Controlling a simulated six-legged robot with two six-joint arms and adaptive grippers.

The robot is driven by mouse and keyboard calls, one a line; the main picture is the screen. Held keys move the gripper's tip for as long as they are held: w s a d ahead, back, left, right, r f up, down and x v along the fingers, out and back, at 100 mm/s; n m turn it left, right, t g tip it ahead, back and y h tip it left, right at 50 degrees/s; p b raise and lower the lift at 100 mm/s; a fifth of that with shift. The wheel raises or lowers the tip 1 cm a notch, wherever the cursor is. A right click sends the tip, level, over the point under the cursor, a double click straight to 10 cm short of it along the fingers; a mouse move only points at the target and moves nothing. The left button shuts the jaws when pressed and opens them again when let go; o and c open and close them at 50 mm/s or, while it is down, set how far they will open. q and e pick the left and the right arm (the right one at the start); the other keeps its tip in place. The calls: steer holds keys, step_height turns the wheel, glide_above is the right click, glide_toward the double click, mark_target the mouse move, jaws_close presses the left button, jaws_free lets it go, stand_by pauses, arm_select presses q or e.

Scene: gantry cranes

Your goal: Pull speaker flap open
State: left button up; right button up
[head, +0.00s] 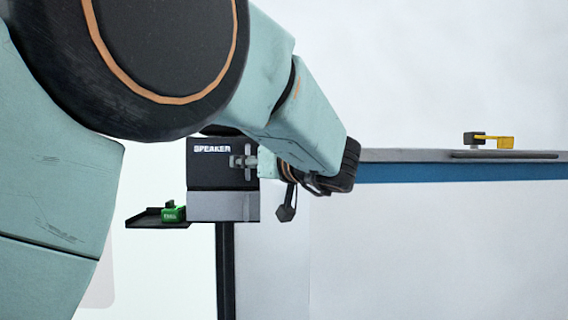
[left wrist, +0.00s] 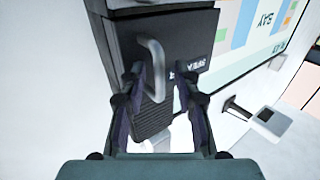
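A dark box front marked "SPEAKER" (head: 212,175), the speaker flap, is left of centre in the head view; it looks shut. In the left wrist view the dark flap (left wrist: 200,28) carries a grey loop handle (left wrist: 152,50). My left gripper (left wrist: 159,75) is open, with a finger on each side of the handle in that view. I cannot tell whether either finger touches it. In the head view my left arm comes in from the left and its wrist is just right of the box; the fingers are hard to make out there. My right gripper is not in view.
A small dark shelf (head: 148,220) with a green object (head: 173,212) juts out left of the box. A long grey and blue beam (head: 450,172) carries a yellow piece (head: 505,142). The left wrist view shows a coloured panel (left wrist: 245,40) and a grey device (left wrist: 268,120) to the right.

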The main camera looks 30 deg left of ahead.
arm_select(q)
steer(key=shift+w+d, duration=0.15)
steer(key=shift+s+d+r, duration=0.3)
steer(key=shift+s+d, duration=0.15)
steer(key=c, duration=0.4)
steer(key=shift+a, duration=0.1)
steer(key=shift+c, duration=1.1)
steer(key=shift+w+f, duration=0.1)
steer(key=shift+f, duration=0.1)
jaws_close()
